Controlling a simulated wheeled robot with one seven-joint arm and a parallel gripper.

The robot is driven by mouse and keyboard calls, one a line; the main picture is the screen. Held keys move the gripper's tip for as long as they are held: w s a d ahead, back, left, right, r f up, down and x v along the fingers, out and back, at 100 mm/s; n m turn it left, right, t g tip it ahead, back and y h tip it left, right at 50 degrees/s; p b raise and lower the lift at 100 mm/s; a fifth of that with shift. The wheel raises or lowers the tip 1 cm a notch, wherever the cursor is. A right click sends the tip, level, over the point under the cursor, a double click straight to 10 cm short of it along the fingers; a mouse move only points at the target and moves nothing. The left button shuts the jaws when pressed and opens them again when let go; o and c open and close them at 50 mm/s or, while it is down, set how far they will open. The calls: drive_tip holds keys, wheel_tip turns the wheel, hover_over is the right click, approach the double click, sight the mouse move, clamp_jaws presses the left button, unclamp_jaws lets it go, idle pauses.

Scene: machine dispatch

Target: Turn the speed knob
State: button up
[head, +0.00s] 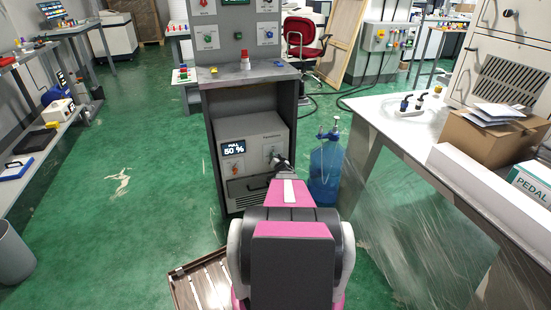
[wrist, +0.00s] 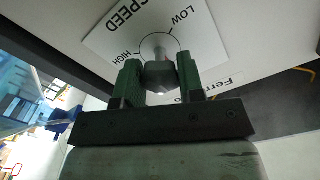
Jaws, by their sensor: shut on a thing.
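The speed knob (wrist: 160,75) is a dark grey knob on a white plate (wrist: 118,40) marked SPEED, LOW and HIGH. In the wrist view my gripper (wrist: 159,66) has its two green fingers on either side of the knob, shut on it. In the head view my gripper (head: 281,163) reaches the front of a light grey machine (head: 255,152) in a dark cabinet, and my arm hides part of that front. The machine's display (head: 233,148) reads 50 %. The knob itself is mostly hidden by my gripper in the head view.
An orange knob (head: 235,169) sits below the display. A blue water bottle (head: 325,172) stands on the floor right of the cabinet. A white table (head: 400,122) is on the right.

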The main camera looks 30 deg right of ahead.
drive_tip(key=shift+m, duration=0.4)
drive_tip(key=o, duration=0.9)
drive_tip(key=shift+s, duration=0.15)
drive_tip(key=v, duration=1)
drive_tip(key=shift+s+a, duration=0.15)
drive_tip(key=shift+s, duration=0.1)
